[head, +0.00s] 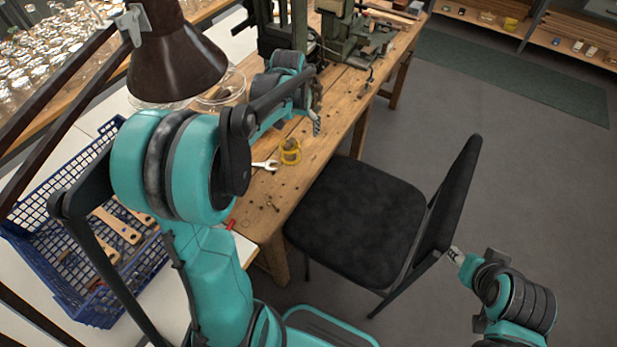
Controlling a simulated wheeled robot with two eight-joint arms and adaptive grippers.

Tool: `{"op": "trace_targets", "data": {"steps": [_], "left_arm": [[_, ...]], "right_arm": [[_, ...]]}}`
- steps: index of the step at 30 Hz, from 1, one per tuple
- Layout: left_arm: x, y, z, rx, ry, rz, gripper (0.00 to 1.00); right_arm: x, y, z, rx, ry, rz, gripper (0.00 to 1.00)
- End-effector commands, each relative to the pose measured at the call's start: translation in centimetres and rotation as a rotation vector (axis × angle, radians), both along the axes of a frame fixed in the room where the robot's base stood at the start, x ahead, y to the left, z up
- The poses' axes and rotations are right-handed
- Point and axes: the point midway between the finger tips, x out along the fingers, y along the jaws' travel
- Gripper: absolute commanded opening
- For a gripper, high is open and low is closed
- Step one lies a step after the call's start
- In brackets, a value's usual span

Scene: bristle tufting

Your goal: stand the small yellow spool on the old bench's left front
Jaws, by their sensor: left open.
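The small yellow spool (290,152) is on the old wooden bench (283,190), close to the bench's front edge and beside a wrench. It looks upright, but it is small in the picture. My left arm reaches over the bench from the left. My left gripper (316,124) is open just beyond the spool and apart from it in the picture; its fingers show only in part. My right gripper (455,255) is away from the bench, near the chair's back, and its finger opening is unclear. The bench's left front part is partly hidden by my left arm.
A black chair (355,215) stands against the bench's front. A wrench (265,165) lies left of the spool. A brown lamp shade (175,60) and a blue crate (60,235) are at the left. Green machines (345,35) stand farther back on the bench.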

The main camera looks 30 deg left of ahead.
Motion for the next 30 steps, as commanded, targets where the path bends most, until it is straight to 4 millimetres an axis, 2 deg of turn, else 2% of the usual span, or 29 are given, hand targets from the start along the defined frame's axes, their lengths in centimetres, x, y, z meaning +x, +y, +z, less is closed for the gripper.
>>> {"op": "trace_targets", "data": {"steps": [1, 3, 7, 12, 16, 18, 22, 30], "left_arm": [[-1.8, -1.9, 1.5, 0.007, -0.028, -0.024, 0.80], [-3.9, -4.1, 3.1, 0.018, -0.073, -0.052, 0.80], [-8.3, -7.8, 5.0, 0.032, -0.156, -0.104, 0.80], [-14.0, -11.7, 5.3, 0.043, -0.262, -0.170, 0.80], [-17.4, -13.6, 4.5, 0.045, -0.329, -0.211, 0.80], [-18.6, -14.2, 4.0, 0.045, -0.355, -0.225, 0.80], [-19.7, -14.8, 3.3, 0.045, -0.384, -0.241, 0.80], [-19.9, -14.9, 3.2, 0.044, -0.392, -0.244, 0.80]], "right_arm": [[0.0, 0.0, 0.0, 0.000, 0.000, 0.000, 0.40], [0.0, 0.0, 0.0, 0.000, 0.000, 0.000, 0.40], [0.0, 0.0, 0.0, 0.000, 0.000, 0.000, 0.40], [0.0, 0.0, 0.0, 0.000, 0.000, 0.000, 0.40], [0.0, 0.0, 0.0, 0.000, 0.000, 0.000, 0.40], [0.0, 0.0, 0.0, 0.000, 0.000, 0.000, 0.40], [0.0, 0.0, 0.0, 0.000, 0.000, 0.000, 0.40], [0.0, 0.0, 0.0, 0.000, 0.000, 0.000, 0.40]]}}
